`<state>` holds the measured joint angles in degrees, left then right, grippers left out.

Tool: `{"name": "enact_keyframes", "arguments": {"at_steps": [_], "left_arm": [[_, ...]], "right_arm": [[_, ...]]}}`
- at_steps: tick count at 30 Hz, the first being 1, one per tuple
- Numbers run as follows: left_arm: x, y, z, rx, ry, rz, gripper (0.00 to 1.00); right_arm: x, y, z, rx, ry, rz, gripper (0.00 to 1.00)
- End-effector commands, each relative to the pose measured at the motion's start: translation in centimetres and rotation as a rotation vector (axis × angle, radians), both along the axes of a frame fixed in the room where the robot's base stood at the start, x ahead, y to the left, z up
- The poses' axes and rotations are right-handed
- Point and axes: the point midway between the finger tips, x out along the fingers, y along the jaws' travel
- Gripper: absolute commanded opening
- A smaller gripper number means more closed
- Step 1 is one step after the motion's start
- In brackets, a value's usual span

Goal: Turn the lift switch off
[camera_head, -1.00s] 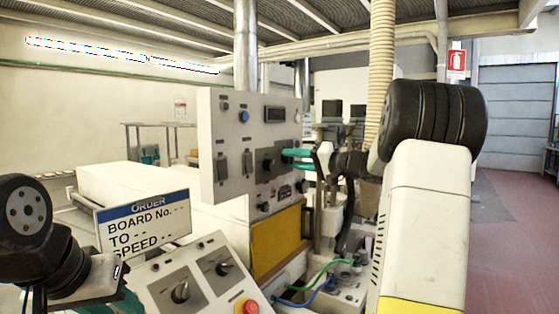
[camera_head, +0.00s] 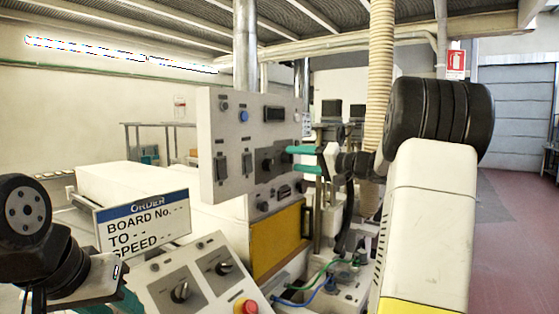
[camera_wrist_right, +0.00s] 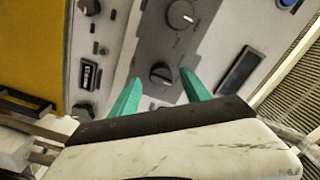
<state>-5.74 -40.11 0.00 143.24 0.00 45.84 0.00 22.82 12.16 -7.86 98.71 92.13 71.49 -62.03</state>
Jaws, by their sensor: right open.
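The grey control panel (camera_head: 225,185) stands upright in the middle of the head view, with several knobs and switches. I cannot read a lift label on any of them. My right gripper (camera_head: 298,159) is open at the panel's right part, its teal fingers pointing at a dark rotary switch (camera_head: 268,164). In the right wrist view my fingertips (camera_wrist_right: 161,79) lie either side of a black knob (camera_wrist_right: 161,74); contact cannot be told. A round dial (camera_wrist_right: 181,14) is beyond it. My left gripper (camera_head: 122,300) is low at the left, its fingers mostly hidden.
A sloped console (camera_head: 195,275) with two knobs and a red push button (camera_head: 247,306) stands in front. An ORDER sign (camera_head: 143,225) is by my left arm. A yellow panel (camera_head: 278,242) lies below the control panel. Open floor (camera_head: 510,230) is at the right.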

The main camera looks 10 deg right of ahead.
Motion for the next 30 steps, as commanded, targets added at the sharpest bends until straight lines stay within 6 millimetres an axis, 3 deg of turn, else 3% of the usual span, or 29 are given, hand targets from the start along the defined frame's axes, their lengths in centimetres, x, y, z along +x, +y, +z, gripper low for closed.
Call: {"name": "enact_keyframes", "arguments": {"at_steps": [6, 14, 26, 30], "left_arm": [[0.0, 0.0, 0.0, 0.0, 0.0, 0.0, 0.36], [0.0, 0.0, 0.0, 0.0, 0.0, 0.0, 0.36], [0.0, 0.0, 0.0, 0.0, 0.0, 0.0, 0.36], [0.0, 0.0, 0.0, 0.0, 0.0, 0.0, 0.36]], "right_arm": [[-2.9, -2.7, 0.0, 0.0, 0.0, -0.005, 0.55], [-4.4, -4.0, 0.0, 0.0, 0.0, -0.001, 0.55], [-4.5, -3.8, 0.0, -0.001, 0.002, 0.001, 0.55], [-5.8, -1.0, -0.5, -0.026, 0.065, 0.045, 0.55]]}}
